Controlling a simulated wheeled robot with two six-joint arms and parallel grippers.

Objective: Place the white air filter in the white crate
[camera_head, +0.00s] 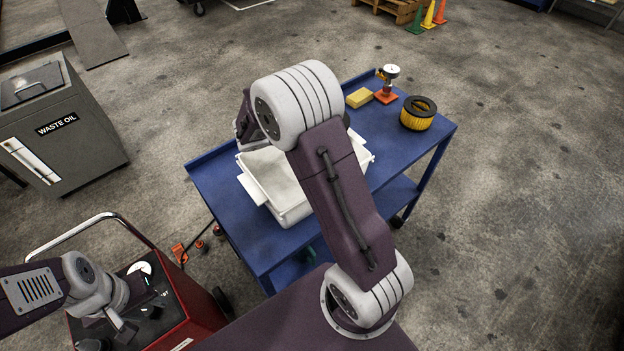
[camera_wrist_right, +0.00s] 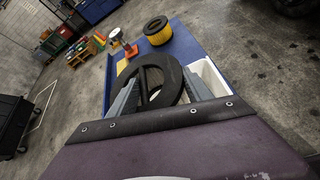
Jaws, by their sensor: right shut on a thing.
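The white crate (camera_head: 252,186) stands on the blue cart, partly covered by my right arm in the head view. Its white wall also shows in the right wrist view (camera_wrist_right: 212,77). My right gripper (camera_wrist_right: 160,95) is shut on a round filter with a black end ring (camera_wrist_right: 186,92), which I take to be the white air filter; its side colour is hardly visible. The filter is hidden in the head view, and its height over the crate cannot be told. My left gripper (camera_head: 122,328) is over the red cart, apart from the crate; its fingers are unclear.
The blue cart (camera_head: 215,178) also carries a yellow filter with a black top (camera_head: 417,113), a yellow block (camera_head: 359,97) and a small orange-based item (camera_head: 387,95) at its far end. A red cart (camera_head: 190,300) and a grey waste oil bin (camera_head: 75,130) stand left.

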